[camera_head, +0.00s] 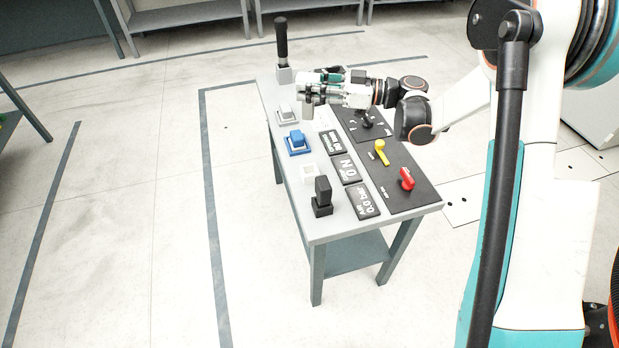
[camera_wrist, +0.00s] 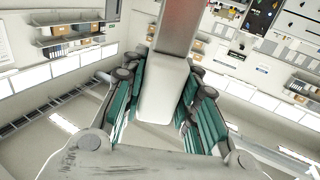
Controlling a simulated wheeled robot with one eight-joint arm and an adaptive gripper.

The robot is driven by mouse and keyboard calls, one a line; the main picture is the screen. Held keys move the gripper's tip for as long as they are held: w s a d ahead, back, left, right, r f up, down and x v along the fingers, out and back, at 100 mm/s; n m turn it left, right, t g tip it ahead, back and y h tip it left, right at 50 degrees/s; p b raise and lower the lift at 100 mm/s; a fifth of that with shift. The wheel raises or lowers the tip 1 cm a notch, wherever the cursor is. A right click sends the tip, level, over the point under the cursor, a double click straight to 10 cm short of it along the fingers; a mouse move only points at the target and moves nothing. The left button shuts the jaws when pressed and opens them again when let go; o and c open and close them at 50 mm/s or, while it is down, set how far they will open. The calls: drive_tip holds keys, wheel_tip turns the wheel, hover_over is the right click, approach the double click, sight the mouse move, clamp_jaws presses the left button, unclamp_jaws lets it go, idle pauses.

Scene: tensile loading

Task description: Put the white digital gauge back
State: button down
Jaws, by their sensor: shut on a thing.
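My gripper (camera_head: 320,88) is above the far part of the grey table, lying roughly level and pointing left. It is shut on a pale block, seen as a light grey upright piece (camera_head: 307,104) in the head view. In the wrist view the block (camera_wrist: 163,92) sits between the teal-sided fingers (camera_wrist: 163,105), with a whitish lower part and a grey to reddish-brown far part. It looks like the white digital gauge; no display is readable. A low white holder (camera_head: 309,174) stands on the table's left edge, with nothing seen standing on it.
Along the table's left side stand a black-handled tool (camera_head: 281,40), a grey block on a base (camera_head: 286,113), a blue block (camera_head: 296,141) and a black block (camera_head: 322,190). A dark panel (camera_head: 390,170) carries a yellow lever (camera_head: 381,152) and a red knob (camera_head: 407,179). Display plates lie between.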

drive_tip(key=shift+s+f+g, duration=0.2)
drive_tip(key=shift+f+g, duration=0.1)
drive_tip(key=shift+g, duration=0.1)
wheel_tip(320, 180, down, 19)
drive_tip(key=b, duration=0.7)
drive_tip(key=shift+f, duration=0.15)
drive_tip(key=shift+f, duration=0.15)
drive_tip(key=c, duration=1.2)
unclamp_jaws()
drive_tip(key=shift+c, duration=0.2)
